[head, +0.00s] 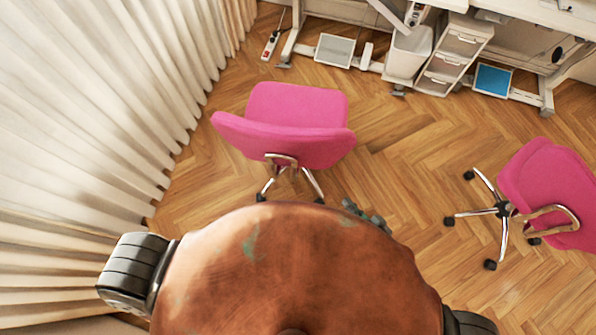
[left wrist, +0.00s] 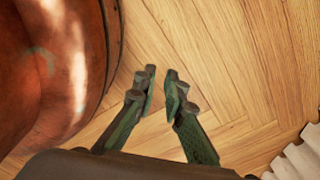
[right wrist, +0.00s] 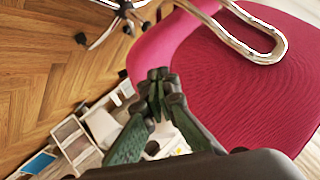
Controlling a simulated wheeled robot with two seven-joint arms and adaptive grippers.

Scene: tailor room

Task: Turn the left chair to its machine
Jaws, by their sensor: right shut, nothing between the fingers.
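The left chair (head: 300,105) is pink, with its backrest (head: 290,145) and chrome bracket on the side nearer me and its seat toward the desk. My right gripper (head: 367,214) shows just past my body, below and right of that chair. In the right wrist view its fingers (right wrist: 158,88) are shut and empty, in front of a large pink chair surface (right wrist: 240,85) with a chrome bracket; I cannot tell whether they touch. My left gripper (left wrist: 161,78) is open and empty above bare floor. It is hidden in the head view. The machine on the desk is out of view.
A second pink chair (head: 550,190) stands at the right. The desk (head: 540,12) runs along the back, with a white bin (head: 408,52), drawers (head: 455,55) and pedals below. White curtains (head: 90,110) line the left. Wood floor between the chairs is clear.

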